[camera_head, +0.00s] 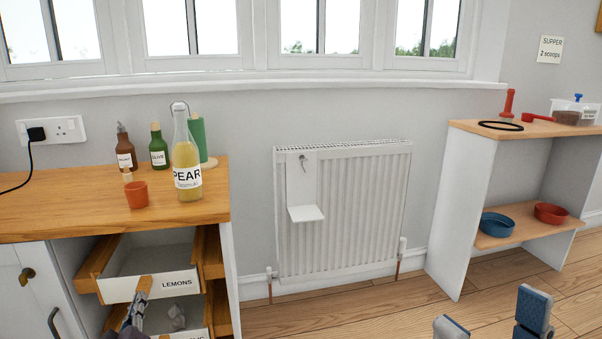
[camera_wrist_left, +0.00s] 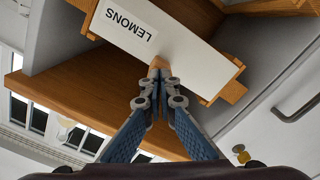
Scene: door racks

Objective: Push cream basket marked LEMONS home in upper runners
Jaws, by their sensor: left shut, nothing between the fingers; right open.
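The cream basket (camera_head: 125,290) marked LEMONS sits in the upper wooden runners of the left cabinet, drawn partly out and seemingly empty. Its front and label also show in the left wrist view (camera_wrist_left: 185,55), with a short wooden handle (camera_wrist_left: 158,62). My left gripper (camera_wrist_left: 155,82) is shut and empty, its fingertips at the handle. I cannot tell whether they touch it. In the head view the left gripper (camera_head: 135,312) is low in front of the basket. My right gripper (camera_head: 490,320) is open and empty above the floor at the bottom right.
A lower basket (camera_head: 190,333) with a partly hidden label sits beneath, holding something grey. The wooden worktop (camera_head: 90,210) above carries bottles and an orange cup (camera_head: 136,194). A radiator (camera_head: 350,210) is right of the cabinet. A shelf unit (camera_head: 460,205) stands further right.

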